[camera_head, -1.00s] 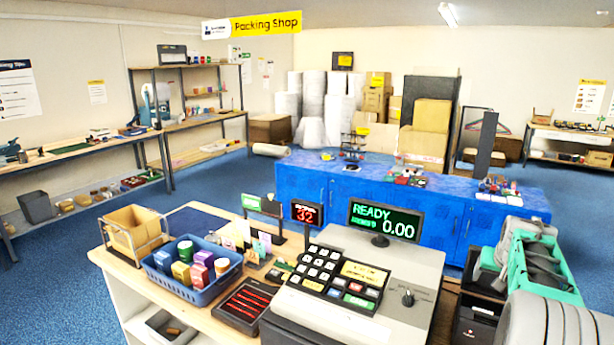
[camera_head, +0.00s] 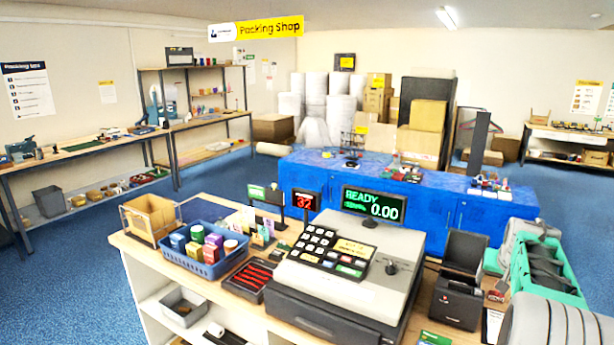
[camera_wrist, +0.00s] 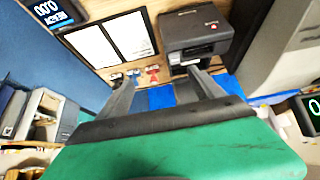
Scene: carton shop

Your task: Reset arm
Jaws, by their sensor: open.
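My gripper (camera_wrist: 160,82) shows in the wrist view with its two grey fingers spread apart and nothing between them. Its green and black body fills the bottom of that view. Beyond the fingers are a wooden surface and a black printer (camera_wrist: 197,32). In the head view my grey arm (camera_head: 560,322) is at the lower right, beside the counter. The fingertips cannot be made out there.
The counter (camera_head: 130,243) carries a cash register (camera_head: 345,285), a blue basket (camera_head: 205,268) of small boxes, a wooden box (camera_head: 150,218) and the black printer (camera_head: 460,280). A long blue bench (camera_head: 440,215) stands behind. Blue floor (camera_head: 75,285) is open at left.

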